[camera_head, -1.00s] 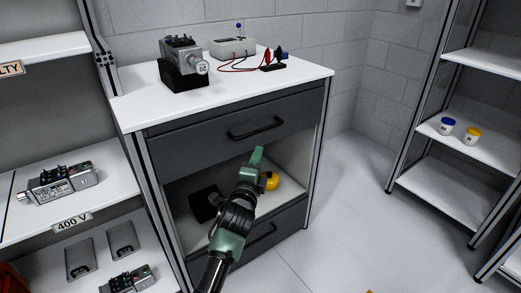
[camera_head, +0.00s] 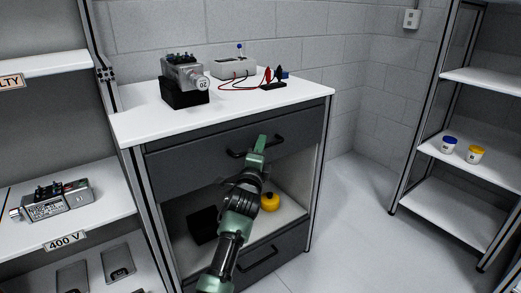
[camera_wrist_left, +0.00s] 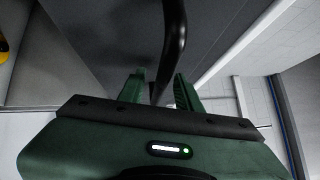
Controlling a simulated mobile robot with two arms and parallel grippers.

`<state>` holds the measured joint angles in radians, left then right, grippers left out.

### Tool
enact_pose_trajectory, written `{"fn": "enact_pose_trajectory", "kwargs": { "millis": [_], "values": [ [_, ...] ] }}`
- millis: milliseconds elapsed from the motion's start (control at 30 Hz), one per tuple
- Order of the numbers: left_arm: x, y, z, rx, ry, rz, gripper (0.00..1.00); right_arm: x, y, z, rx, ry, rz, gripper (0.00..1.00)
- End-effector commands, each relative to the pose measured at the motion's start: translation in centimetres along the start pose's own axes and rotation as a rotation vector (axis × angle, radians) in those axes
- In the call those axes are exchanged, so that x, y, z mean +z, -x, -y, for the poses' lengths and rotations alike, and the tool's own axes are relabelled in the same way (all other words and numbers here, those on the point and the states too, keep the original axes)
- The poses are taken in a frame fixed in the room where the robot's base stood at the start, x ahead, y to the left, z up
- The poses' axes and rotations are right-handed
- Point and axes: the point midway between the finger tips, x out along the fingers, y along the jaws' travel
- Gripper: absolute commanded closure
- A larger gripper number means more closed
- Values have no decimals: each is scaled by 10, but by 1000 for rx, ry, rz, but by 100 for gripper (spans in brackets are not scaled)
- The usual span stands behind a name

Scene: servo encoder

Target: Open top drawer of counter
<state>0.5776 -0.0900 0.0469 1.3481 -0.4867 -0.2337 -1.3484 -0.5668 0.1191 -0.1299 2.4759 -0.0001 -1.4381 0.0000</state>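The counter (camera_head: 125,128) has a white top and dark grey drawers. Its top drawer (camera_head: 190,151) looks closed, with a black bar handle (camera_head: 279,139) across its front. My left gripper (camera_head: 259,141) is at the top drawer, in front of the handle's middle, and covers part of it. In the left wrist view the two green fingers (camera_wrist_left: 160,90) are apart, and the black handle (camera_wrist_left: 175,40) runs into the gap between them. I cannot tell whether the fingers touch it. My right gripper is in neither view.
An open compartment below the top drawer holds a yellow round object (camera_head: 270,202) and a black box (camera_head: 203,225). A lower drawer (camera_head: 290,247) is under it. A motor (camera_head: 184,75) on a black block stands on the counter. Shelves (camera_head: 455,150) stand right; the floor (camera_head: 350,230) between is clear.

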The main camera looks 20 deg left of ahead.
Motion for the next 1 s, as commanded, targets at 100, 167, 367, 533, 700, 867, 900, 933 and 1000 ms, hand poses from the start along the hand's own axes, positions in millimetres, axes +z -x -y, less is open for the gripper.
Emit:
{"fn": "enact_pose_trajectory", "kwargs": {
  "millis": [100,167,367,533,700,867,900,933,1000],
  "values": [
    [0,0,0,0,0,0,66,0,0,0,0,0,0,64],
    [0,0,0,0,0,0,80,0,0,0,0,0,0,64],
    [0,0,0,1,0,0,100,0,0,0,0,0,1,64],
    [0,0,-1,1,0,0,100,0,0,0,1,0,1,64],
    [0,0,-1,1,0,0,100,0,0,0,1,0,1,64],
    [0,0,-1,2,0,0,100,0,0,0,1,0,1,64],
    [0,0,-1,2,0,0,100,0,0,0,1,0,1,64],
    [0,0,-1,2,0,0,100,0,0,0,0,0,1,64],
    [0,0,-1,2,0,0,100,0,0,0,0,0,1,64]
  ]
}}
